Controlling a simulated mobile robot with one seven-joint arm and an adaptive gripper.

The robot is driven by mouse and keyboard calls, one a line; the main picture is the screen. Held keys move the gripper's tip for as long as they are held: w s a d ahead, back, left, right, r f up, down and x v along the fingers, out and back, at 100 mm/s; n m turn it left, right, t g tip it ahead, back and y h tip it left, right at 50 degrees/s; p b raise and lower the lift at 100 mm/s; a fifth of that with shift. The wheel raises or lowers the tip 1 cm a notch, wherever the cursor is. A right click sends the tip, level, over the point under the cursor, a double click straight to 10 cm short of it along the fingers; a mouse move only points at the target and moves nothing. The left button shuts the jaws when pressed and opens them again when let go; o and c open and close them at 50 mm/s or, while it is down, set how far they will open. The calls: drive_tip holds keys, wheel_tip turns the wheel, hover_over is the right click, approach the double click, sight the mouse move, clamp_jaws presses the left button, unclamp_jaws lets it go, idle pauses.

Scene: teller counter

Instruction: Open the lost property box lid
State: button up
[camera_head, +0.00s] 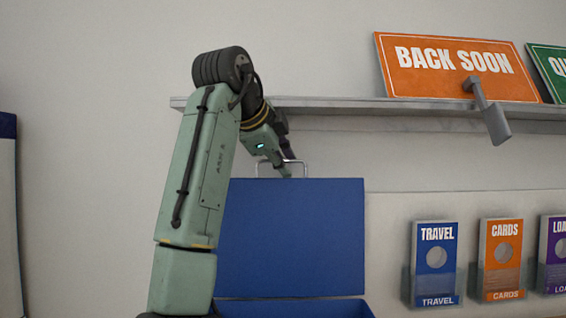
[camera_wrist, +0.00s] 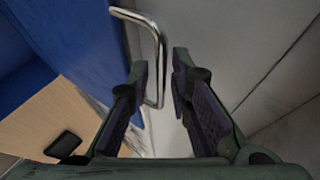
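The lid (camera_head: 300,240) is a blue panel standing raised, close to upright, behind the blue box (camera_head: 295,307), whose rim shows at the bottom of the head view. A metal loop handle (camera_head: 303,165) sits at the lid's top edge. The handle also shows in the wrist view (camera_wrist: 157,50), beside the lid (camera_wrist: 85,35). My gripper (camera_head: 285,165) is at the handle. In the wrist view my gripper (camera_wrist: 160,68) has its fingers apart, with the handle's bar reaching between them, nearer the left finger. I cannot tell whether it touches. The box's inside is hidden.
Leaflet holders, such as the blue TRAVEL one (camera_head: 436,262), line the wall at right. A wooden surface (camera_wrist: 45,120) shows in the wrist view.

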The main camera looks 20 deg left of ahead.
drive_tip(key=shift+o, duration=0.4)
drive_tip(key=v, duration=1.2)
